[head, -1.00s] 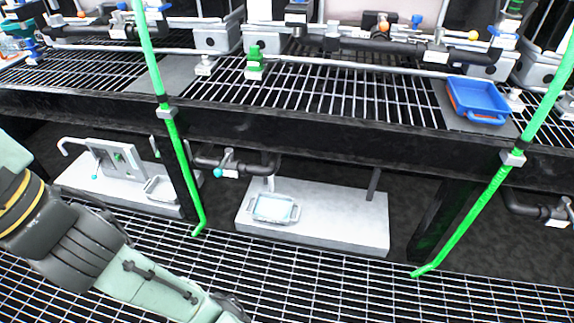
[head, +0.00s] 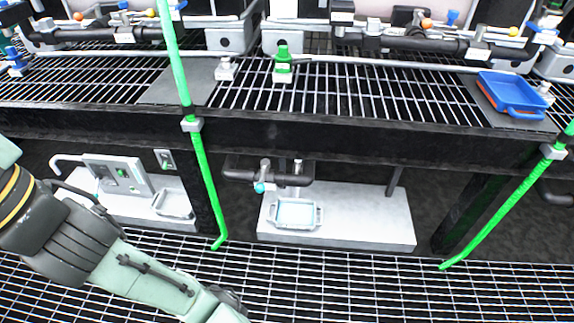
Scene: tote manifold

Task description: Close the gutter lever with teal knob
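The gutter lever with a teal knob (head: 259,187) is on a dark pipe (head: 239,174) under the grated shelf, left of the picture's middle. The lever hangs down from its grey valve body, with the knob at its lower end. It is small here, and I cannot tell its exact angle to the pipe. My arm reaches in from the left and runs down to the bottom edge, left of and below the lever. My gripper's fingertips do not show. No part of my arm touches the lever.
A green upright pipe (head: 206,180) stands left of the lever; another (head: 500,213) stands at the right. A white ledge with a shallow tray (head: 296,226) lies below the lever. The shelf's dark front beam (head: 330,134) runs above. Grated floor (head: 370,290) in front is clear.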

